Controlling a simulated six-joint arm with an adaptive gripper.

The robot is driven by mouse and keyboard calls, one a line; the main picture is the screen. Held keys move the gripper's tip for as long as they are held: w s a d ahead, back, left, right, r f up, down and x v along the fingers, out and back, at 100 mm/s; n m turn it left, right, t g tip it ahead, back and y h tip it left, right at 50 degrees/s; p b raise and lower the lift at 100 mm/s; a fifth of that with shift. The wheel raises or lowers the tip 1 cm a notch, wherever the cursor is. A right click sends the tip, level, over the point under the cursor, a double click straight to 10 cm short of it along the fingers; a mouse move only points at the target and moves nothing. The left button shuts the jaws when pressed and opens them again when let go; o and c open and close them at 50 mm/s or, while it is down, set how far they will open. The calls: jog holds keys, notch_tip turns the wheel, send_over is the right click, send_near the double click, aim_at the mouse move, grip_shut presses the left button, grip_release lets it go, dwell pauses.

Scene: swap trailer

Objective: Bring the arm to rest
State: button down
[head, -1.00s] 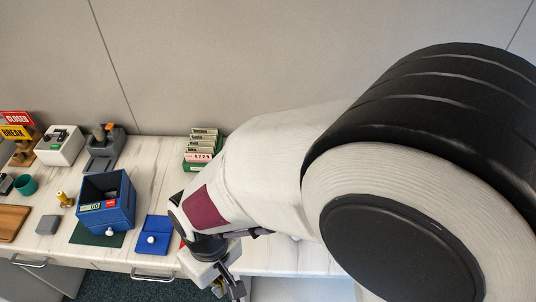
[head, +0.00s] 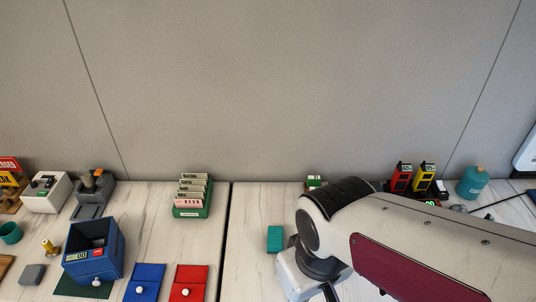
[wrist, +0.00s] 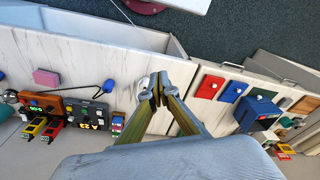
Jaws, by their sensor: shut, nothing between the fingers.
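My gripper (wrist: 154,92) shows in the wrist view with its two fingers converging to tips that meet. It is shut and empty, above the pale counter near its front edge. In the head view my arm reaches in from the lower right, and its end hangs down past the bottom of the picture, so the fingertips are hidden there. The arm covers part of the right-hand counter.
A blue box (head: 93,251), a blue pad (head: 145,282), a red pad (head: 188,283) and a card rack (head: 193,195) stand left of the dark counter seam. A teal block (head: 275,239), red and yellow devices (head: 413,178) and a teal canister (head: 472,182) are near my arm.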

jog(key=d+r+m+t, duration=0.4)
jog(key=d+r, duration=0.4)
jog(key=d, duration=0.3)
jog(key=shift+d+m+h, duration=0.3)
jog(key=shift+m+h, duration=0.1)
jog(key=shift+m, duration=0.2)
